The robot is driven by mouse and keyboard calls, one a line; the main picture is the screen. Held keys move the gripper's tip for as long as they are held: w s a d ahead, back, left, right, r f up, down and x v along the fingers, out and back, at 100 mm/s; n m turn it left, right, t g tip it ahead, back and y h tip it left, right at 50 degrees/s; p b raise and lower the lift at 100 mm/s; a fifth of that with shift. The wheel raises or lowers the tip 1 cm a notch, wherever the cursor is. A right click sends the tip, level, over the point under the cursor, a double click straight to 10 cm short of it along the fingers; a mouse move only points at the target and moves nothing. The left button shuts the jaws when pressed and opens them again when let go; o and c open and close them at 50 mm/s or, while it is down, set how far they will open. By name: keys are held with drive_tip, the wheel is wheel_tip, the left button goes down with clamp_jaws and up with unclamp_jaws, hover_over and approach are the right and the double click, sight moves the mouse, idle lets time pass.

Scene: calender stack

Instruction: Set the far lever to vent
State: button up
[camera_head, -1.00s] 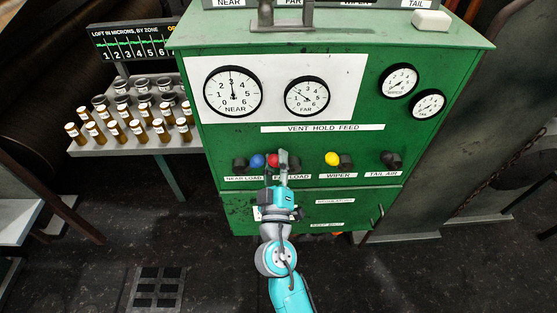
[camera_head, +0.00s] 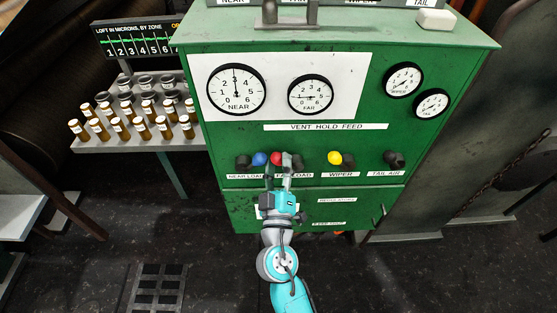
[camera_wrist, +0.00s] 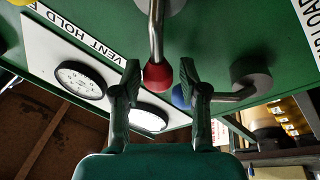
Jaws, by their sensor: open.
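The far lever has a red knob (camera_head: 276,158) above the FAR LOAD label, on the green cabinet. The knob lies left of its dark hub in the head view, toward the VENT side of the VENT HOLD FEED strip (camera_head: 325,127). My gripper (camera_head: 279,168) is open in front of it, partly covering the lever and label. In the wrist view the red knob (camera_wrist: 158,76) shows between the two spread fingertips (camera_wrist: 160,78), with gaps on both sides. The FAR gauge (camera_head: 310,95) reads low, its needle pointing left.
A blue near-load knob (camera_head: 260,158) sits close left of the red one; it shows beside a fingertip in the wrist view (camera_wrist: 181,96). The yellow wiper knob (camera_head: 334,158) and dark tail-air lever (camera_head: 394,160) are farther right. A jar rack (camera_head: 130,142) stands left.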

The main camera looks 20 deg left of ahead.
drive_tip(key=v, duration=1)
drive_tip(key=shift+s, duration=0.35)
drive_tip(key=shift+d+f, duration=0.1)
drive_tip(key=shift+f, duration=0.1)
drive_tip(key=s+d+f+m+g+h, duration=0.1)
drive_tip(key=s+d+f+g, duration=0.1)
drive_tip(key=s+d+f, duration=0.55)
drive_tip(key=s+d+f+m+g, duration=0.1)
drive_tip(key=s+d+f+g, duration=0.3)
drive_tip(key=d, duration=0.6)
drive_tip(key=s+d+r+m+h, duration=0.2)
drive_tip(key=s+d+r+m, duration=0.1)
drive_tip(key=s, duration=0.6)
drive_tip(key=s+d+r+m+h, duration=0.2)
drive_tip(key=s+d+r+m, duration=0.1)
drive_tip(key=s+d+m, duration=0.3)
drive_tip(key=s+d, duration=0.2)
drive_tip(key=s, duration=0.2)
drive_tip(key=shift+t+h, duration=0.4)
